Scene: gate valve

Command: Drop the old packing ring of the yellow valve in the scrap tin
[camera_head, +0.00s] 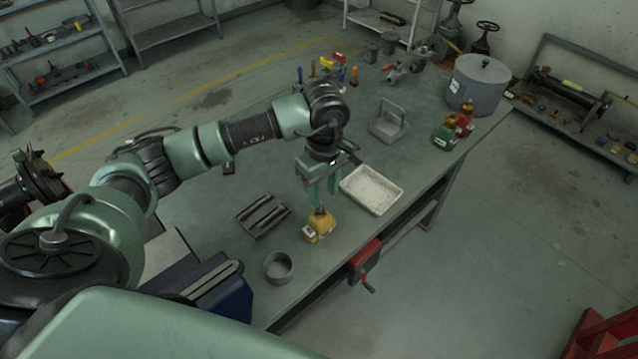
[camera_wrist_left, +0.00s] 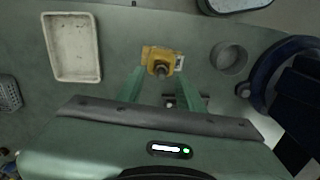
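The yellow valve (camera_head: 320,228) stands on the workbench near its front edge. It also shows in the wrist view (camera_wrist_left: 151,53), with a dark round stem or top at its middle. My left gripper (camera_head: 320,201) points down just above the valve. In the wrist view its two green fingers (camera_wrist_left: 160,73) are apart, one to each side of the valve's top, with nothing seen between them. I cannot make out the packing ring. A round grey open tin (camera_head: 278,266) stands left of and nearer than the valve; it shows right of it in the wrist view (camera_wrist_left: 229,58). My right gripper is not seen.
A white tray (camera_head: 371,191) lies right of the valve. A dark slotted holder (camera_head: 263,216) lies to its left. A red vise (camera_head: 365,261) is on the front edge. Red and green valves (camera_head: 445,135), a grey basket (camera_head: 388,124) and a large pot (camera_head: 480,87) stand farther back.

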